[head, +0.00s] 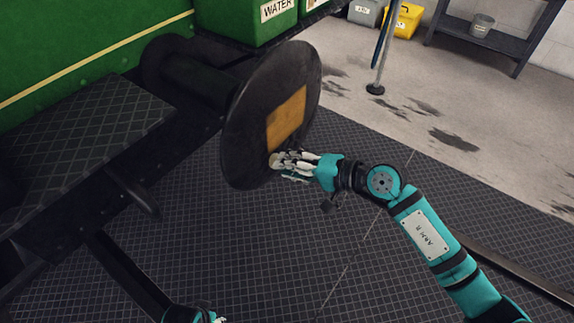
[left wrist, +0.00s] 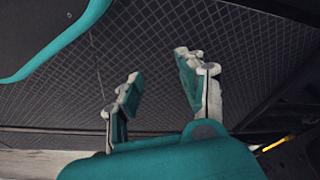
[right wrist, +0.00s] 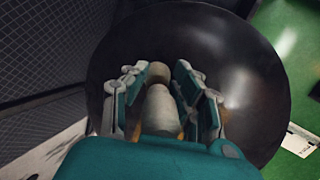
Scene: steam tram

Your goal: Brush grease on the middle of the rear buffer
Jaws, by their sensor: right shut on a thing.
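The rear buffer (head: 240,150) is a large dark round disc on a shaft at the tram's end. An amber rectangular patch (head: 287,118) covers the middle of its face; I cannot tell if this is grease. My right gripper (head: 283,163) is in front of the disc's lower part. In the right wrist view it is shut on a pale, rounded cylindrical thing (right wrist: 158,108), probably the brush, against the dark disc (right wrist: 240,75). Its bristles are hidden, and contact is unclear. My left gripper (left wrist: 157,88) has its fingers apart and empty; only a bit shows at the head view's bottom edge.
The green tram side (head: 70,45) and a dark tread step (head: 85,135) are at left. A green WATER box (head: 235,28) stands behind the buffer. A post base (head: 375,89), yellow bin (head: 404,22) and shelf (head: 490,38) are farther back. The patterned floor (head: 290,245) is mostly clear.

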